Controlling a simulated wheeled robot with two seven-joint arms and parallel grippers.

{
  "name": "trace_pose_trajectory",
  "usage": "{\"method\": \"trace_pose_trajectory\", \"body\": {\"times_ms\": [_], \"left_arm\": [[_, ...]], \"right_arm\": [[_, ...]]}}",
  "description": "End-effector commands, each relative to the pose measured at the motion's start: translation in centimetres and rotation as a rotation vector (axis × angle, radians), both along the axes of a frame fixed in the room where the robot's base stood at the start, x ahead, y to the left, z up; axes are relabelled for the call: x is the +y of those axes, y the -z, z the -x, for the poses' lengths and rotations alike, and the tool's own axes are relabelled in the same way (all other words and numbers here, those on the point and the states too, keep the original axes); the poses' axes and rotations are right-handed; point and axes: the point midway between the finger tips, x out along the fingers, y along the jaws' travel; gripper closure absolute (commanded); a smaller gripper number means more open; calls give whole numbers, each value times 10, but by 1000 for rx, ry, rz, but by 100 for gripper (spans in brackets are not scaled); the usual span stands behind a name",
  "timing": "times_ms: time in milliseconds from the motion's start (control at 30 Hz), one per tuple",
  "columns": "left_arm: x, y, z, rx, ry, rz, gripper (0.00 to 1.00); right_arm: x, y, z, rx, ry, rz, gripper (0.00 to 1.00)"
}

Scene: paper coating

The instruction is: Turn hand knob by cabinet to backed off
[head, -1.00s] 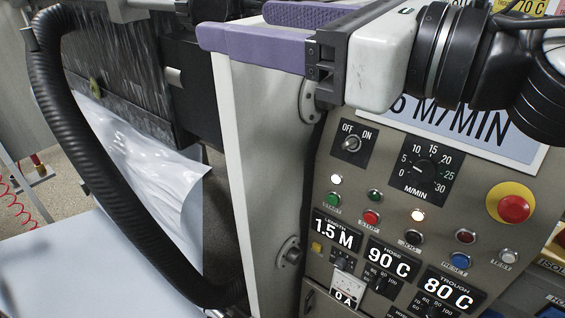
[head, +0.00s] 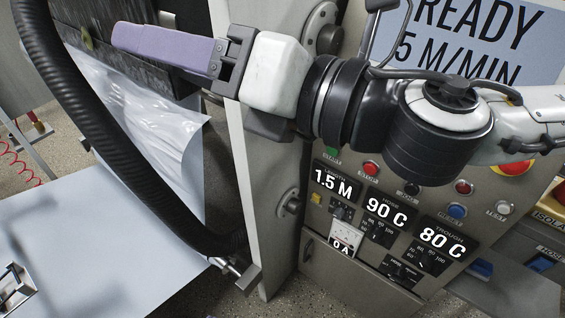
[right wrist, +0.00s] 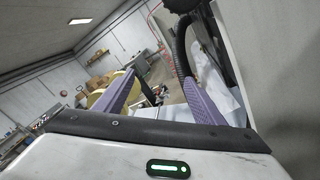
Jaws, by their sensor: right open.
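My right gripper (head: 122,38) reaches across the top of the head view from the right, its purple fingers pointing left in front of the dark machine part. In the right wrist view its two purple fingers (right wrist: 158,78) stand wide apart with nothing between them. I cannot surely tell which part is the hand knob. A round grey fitting (head: 324,27) sits on the cabinet edge just above the gripper's wrist, and a smaller one (head: 290,203) sits lower. A metal fitting with a short bar (head: 236,273) shows below the hose end. My left gripper is not in view.
The grey control cabinet (head: 325,262) carries knobs, buttons and displays; my right arm covers part of it. A black corrugated hose (head: 105,150) curves down the left. White sheet material (head: 150,120) hangs behind it. A pale flat surface (head: 90,240) lies at lower left.

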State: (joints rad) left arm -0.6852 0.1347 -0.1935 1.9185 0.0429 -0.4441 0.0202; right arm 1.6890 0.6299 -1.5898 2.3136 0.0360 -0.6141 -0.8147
Motion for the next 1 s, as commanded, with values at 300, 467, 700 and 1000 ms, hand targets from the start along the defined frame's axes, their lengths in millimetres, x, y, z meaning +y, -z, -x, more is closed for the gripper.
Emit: {"method": "trace_pose_trajectory", "body": {"times_ms": [300, 467, 700, 1000], "left_arm": [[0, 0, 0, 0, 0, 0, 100], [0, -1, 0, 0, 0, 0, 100], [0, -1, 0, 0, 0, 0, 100], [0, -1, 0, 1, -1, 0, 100]], "right_arm": [[10, 15, 1, 252, 6, -178, 37], [11, 22, -2, 380, 23, -271, 37], [5, 35, -11, 575, 63, -414, 37], [-10, 60, -29, 824, 143, -597, 37]]}}
